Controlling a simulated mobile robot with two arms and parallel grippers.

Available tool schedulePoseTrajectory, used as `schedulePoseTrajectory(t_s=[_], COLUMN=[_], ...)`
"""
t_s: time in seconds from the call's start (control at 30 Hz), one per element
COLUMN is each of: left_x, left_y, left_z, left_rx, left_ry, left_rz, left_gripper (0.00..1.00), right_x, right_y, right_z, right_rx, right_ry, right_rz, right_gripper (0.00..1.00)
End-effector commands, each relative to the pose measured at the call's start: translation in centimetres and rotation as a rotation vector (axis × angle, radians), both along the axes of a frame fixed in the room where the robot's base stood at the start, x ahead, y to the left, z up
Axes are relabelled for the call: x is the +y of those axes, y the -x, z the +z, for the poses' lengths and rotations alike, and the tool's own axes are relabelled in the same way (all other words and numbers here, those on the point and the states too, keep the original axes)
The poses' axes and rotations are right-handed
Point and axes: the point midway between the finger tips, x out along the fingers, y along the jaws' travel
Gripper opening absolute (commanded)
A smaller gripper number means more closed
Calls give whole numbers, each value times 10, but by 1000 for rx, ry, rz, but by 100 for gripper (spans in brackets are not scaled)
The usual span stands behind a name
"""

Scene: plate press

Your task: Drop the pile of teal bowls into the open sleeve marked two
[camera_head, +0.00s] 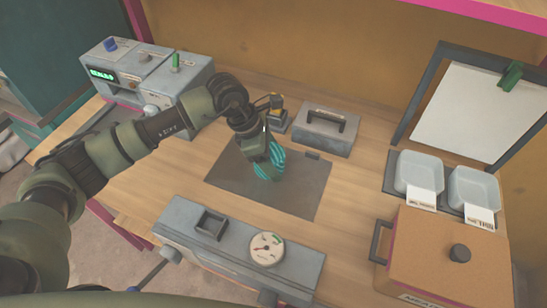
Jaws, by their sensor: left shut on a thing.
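My left gripper (258,148) is over the dark grey mat (302,192) in the middle of the bench. It is shut on the pile of teal bowls (270,167), which is tilted on edge and partly hidden by the fingers. I cannot tell whether the pile touches the mat. I cannot make out a sleeve marked two. Two pale open containers (419,172) (474,187) stand at the right with white labels in front, too small to read surely. My right gripper is not in view.
A grey box with a handle (326,130) stands behind the mat. A grey unit with a dial (240,250) is in front. A brown-topped box with a black knob (450,255) is at right front. A control unit (147,75) stands at back left. Bare wood lies right of the mat.

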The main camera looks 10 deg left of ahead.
Motion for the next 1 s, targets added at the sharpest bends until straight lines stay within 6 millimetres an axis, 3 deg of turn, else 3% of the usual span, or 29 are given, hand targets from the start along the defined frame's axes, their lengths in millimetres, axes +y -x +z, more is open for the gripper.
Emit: schedulePoseTrajectory(t_s=[0.2,0.23,0.3,0.77,1.0], left_x=[0,0,0,3,22], left_y=[0,0,0,0,3], left_z=[-4,-4,-2,6,49], left_rx=[0,0,0,-2,-6], left_ry=[1,0,0,0,0], left_rz=[0,0,0,1,1], left_gripper=[21,70,89,89,89], right_x=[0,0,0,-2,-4], right_y=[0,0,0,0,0], right_z=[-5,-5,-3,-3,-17], right_rx=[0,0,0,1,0], right_ry=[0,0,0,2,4], right_rz=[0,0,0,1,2], right_gripper=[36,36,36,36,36])
